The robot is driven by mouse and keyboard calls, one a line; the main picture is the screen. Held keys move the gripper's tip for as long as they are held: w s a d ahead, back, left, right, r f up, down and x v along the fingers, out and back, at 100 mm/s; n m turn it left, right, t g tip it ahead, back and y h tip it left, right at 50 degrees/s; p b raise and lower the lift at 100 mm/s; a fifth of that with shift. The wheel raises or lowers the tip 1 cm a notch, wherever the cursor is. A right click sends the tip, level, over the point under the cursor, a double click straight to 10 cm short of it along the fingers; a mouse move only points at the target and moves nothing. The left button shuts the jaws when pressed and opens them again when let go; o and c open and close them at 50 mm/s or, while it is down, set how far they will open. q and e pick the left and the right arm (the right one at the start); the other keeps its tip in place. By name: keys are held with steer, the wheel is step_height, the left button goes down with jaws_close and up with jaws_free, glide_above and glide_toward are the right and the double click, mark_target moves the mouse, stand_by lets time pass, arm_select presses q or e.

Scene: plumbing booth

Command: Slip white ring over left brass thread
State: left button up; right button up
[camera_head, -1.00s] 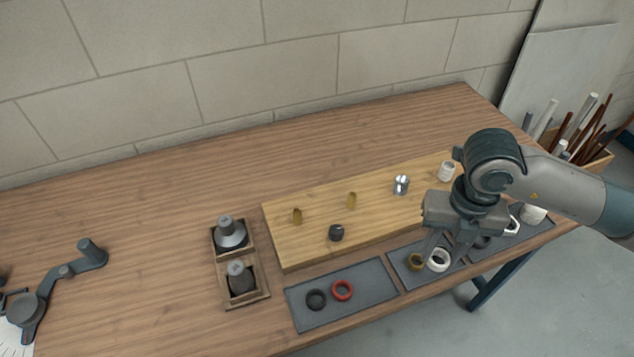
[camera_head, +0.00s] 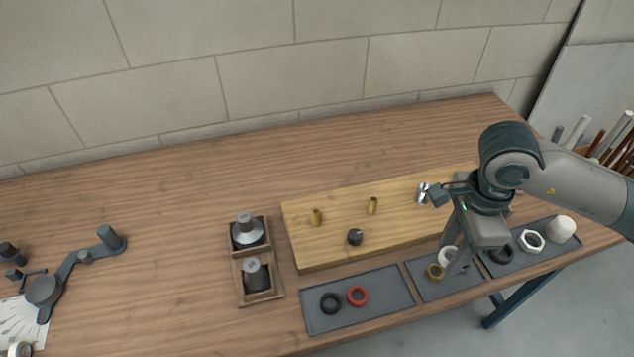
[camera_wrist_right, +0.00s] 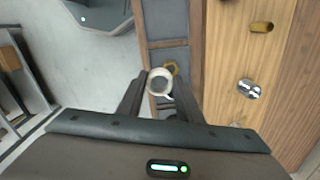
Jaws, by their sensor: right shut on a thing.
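The white ring (camera_head: 447,256) is between the fingers of my right gripper (camera_head: 456,261), at the middle grey tray. In the right wrist view the white ring (camera_wrist_right: 160,82) shows between the two fingertips (camera_wrist_right: 158,88), which are shut on it. One finger hides part of it in the head view; I cannot tell if it is clear of the tray. The left brass thread (camera_head: 317,217) stands upright on the pale wooden board (camera_head: 335,245), well to the left of my gripper. A second brass thread (camera_head: 372,205) stands right of it. My left gripper is not in view.
A brass-coloured ring (camera_head: 435,271) lies beside the white one. A dark fitting (camera_head: 355,237) and a chrome fitting (camera_head: 422,193) stand on the board. The left tray (camera_head: 330,319) holds a black ring (camera_head: 331,303) and a red ring (camera_head: 358,296). A wooden holder (camera_head: 278,292) stands left of the board.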

steer(key=n, duration=0.8)
steer(key=w+a+n, duration=0.1)
steer(key=n, duration=0.3)
steer(key=shift+r+n+b, duration=0.3)
steer(key=shift+r+b, duration=0.05)
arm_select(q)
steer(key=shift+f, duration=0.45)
arm_select(e)
steer(key=n, duration=0.4)
steer(key=shift+w+a+r, duration=0.15)
steer(key=shift+a, duration=0.1)
